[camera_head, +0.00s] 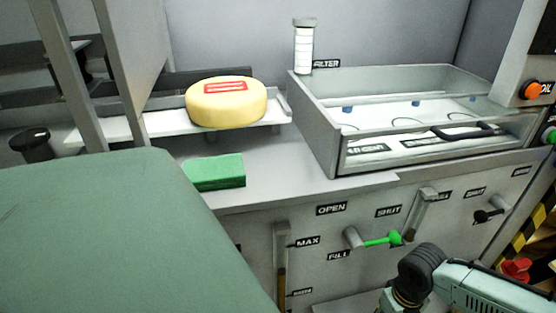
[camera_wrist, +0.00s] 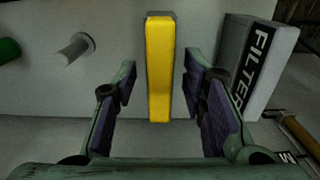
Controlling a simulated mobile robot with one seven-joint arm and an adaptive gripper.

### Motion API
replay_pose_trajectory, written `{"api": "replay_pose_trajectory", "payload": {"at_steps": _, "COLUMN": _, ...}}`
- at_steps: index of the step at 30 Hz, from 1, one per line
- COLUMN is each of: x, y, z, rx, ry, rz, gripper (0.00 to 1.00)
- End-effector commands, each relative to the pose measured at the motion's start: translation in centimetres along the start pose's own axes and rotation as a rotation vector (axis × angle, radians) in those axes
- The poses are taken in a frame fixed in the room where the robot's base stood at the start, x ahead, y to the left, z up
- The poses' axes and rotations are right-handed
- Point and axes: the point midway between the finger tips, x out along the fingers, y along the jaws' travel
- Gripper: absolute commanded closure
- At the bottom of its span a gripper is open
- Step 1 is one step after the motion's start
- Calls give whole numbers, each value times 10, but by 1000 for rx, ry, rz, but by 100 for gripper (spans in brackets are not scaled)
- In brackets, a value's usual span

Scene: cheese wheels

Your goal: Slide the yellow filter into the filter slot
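The yellow filter (camera_wrist: 159,70) is an upright yellow bar with a grey top in the middle of the wrist view. My gripper (camera_wrist: 161,78) is open around it, with one finger on each side and a visible gap to both. Whether the filter's lower end rests on something cannot be told. A grey box labelled FILTER (camera_wrist: 262,62) stands just right of the right finger; its slot opening is not visible. In the head view my arm shows at the lower right, but the gripper's fingers and the yellow filter are out of sight.
A grey peg (camera_wrist: 75,48) sticks out of the panel on the left, beside a green knob (camera_wrist: 9,50). A green-handled lever (camera_head: 381,239) juts from the panel.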

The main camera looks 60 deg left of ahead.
Motion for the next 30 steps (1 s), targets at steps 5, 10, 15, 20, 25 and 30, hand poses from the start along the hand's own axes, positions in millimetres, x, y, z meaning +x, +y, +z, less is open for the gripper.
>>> {"api": "replay_pose_trajectory", "payload": {"at_steps": 5, "x": 1, "y": 0, "z": 0, "rx": 0, "ry": 0, "rz": 0, "gripper": 62}}
{"api": "replay_pose_trajectory", "payload": {"at_steps": 10, "x": 1, "y": 0, "z": 0, "rx": 0, "ry": 0, "rz": 0, "gripper": 62}}
{"api": "replay_pose_trajectory", "payload": {"at_steps": 15, "x": 0, "y": 0, "z": 0, "rx": 1, "ry": -1, "rz": -1, "gripper": 62}}
{"api": "replay_pose_trajectory", "payload": {"at_steps": 20, "x": 1, "y": 0, "z": 0, "rx": 0, "ry": 0, "rz": 0, "gripper": 62}}
{"api": "replay_pose_trajectory", "payload": {"at_steps": 25, "x": 1, "y": 0, "z": 0, "rx": 0, "ry": 0, "rz": 1, "gripper": 64}}
{"api": "replay_pose_trajectory", "payload": {"at_steps": 30, "x": 1, "y": 0, "z": 0, "rx": 0, "ry": -1, "rz": 1, "gripper": 75}}
